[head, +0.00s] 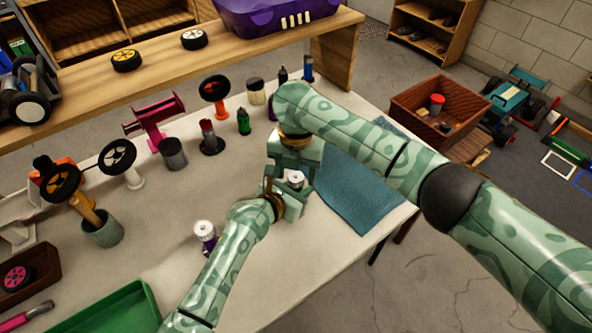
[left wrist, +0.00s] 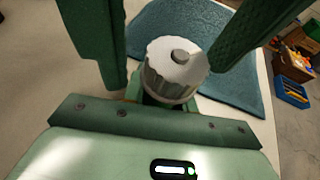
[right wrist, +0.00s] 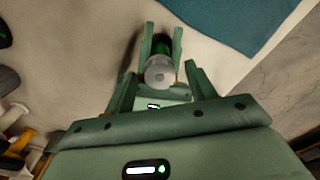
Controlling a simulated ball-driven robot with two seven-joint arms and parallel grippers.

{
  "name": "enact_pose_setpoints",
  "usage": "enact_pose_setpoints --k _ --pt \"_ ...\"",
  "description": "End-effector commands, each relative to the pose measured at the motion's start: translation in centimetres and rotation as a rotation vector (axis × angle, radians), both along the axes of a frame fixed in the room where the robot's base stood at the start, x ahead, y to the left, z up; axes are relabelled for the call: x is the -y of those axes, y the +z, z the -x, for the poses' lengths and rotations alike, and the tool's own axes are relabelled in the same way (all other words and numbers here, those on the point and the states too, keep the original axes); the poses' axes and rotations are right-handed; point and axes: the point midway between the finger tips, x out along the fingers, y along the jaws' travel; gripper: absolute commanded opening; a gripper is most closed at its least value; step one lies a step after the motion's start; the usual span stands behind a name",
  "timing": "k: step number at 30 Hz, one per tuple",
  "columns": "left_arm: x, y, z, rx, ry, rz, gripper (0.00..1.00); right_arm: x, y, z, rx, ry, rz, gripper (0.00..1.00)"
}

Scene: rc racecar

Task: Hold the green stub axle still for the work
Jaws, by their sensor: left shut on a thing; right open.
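The green stub axle shows as a ribbed grey-white hub (left wrist: 177,72) with a small grey pin on top in the left wrist view, where its green body is mostly hidden. The hub also shows in the head view (head: 295,178), and in the right wrist view (right wrist: 159,71). My left gripper (head: 284,196) is shut on the axle and holds it over the bench. My right gripper (right wrist: 161,85) is open, close to the axle; the hub appears between its fingers. I cannot tell whether the right fingers touch it.
A purple stub axle (head: 205,236) with a white hub stands on the bench (head: 165,235). A blue mat (head: 350,195) lies right of my grippers. Several wheels, cups and bottles stand behind. A green tray (head: 115,310) is at the front left. A shelf (head: 75,87) crosses the back.

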Motion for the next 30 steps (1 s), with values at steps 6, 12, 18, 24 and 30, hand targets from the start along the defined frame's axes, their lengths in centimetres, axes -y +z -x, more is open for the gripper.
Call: enact_pose_setpoints --k 6,12,18,24,30 --pt "0.01 0.04 -0.01 0.001 0.000 0.001 0.03 -0.01 0.03 0.01 0.000 0.000 0.000 0.14" --pt "-0.01 0.03 -0.02 0.001 0.000 0.001 0.03 -0.01 0.04 0.00 0.000 -0.003 0.000 0.10" --pt "-0.02 0.01 -0.02 0.000 0.001 0.000 0.03 -0.02 0.04 0.00 0.000 -0.045 0.000 0.10" --pt "-0.04 -0.01 -0.01 0.000 0.001 0.000 0.03 -0.06 0.04 0.02 0.000 -0.159 -0.001 0.10" --pt "-0.04 -0.01 -0.01 0.000 0.001 0.000 0.03 -0.07 0.06 0.03 0.000 -0.332 -0.001 0.10"
